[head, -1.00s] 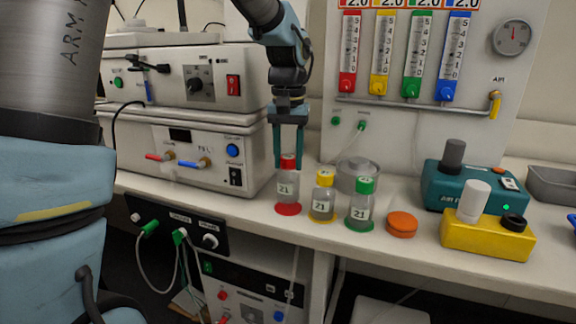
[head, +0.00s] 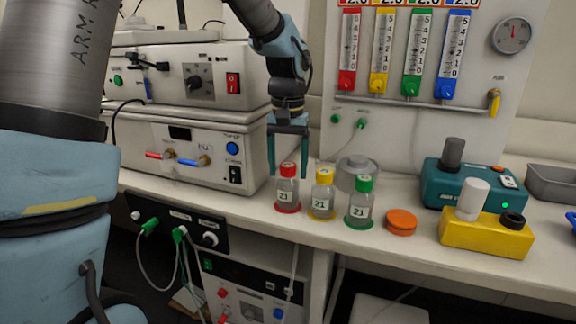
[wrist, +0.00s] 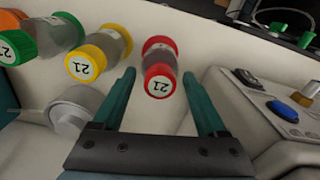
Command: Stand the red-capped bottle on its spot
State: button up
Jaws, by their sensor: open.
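The red-capped bottle (head: 287,192) stands upright on the red spot (head: 289,210) at the left end of a row of bottles on the bench. Only the rim of the red spot shows around its base. My gripper (head: 288,174) is open, pointing down, with its fingers on either side of the red cap and apart from it. In the wrist view the red cap (wrist: 158,82), labelled 21, lies between the spread fingers, nearer the left one.
A yellow-capped bottle (head: 323,196) and a green-capped bottle (head: 361,203) stand close on the right. An orange disc (head: 401,222) and a yellow block (head: 486,236) are farther right. A white instrument stack (head: 190,150) stands close on the left.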

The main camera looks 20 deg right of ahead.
notch_tip(320, 180, up, 12)
jog(key=b, duration=0.1)
jog(key=shift+r, duration=0.2)
dwell(0.7)
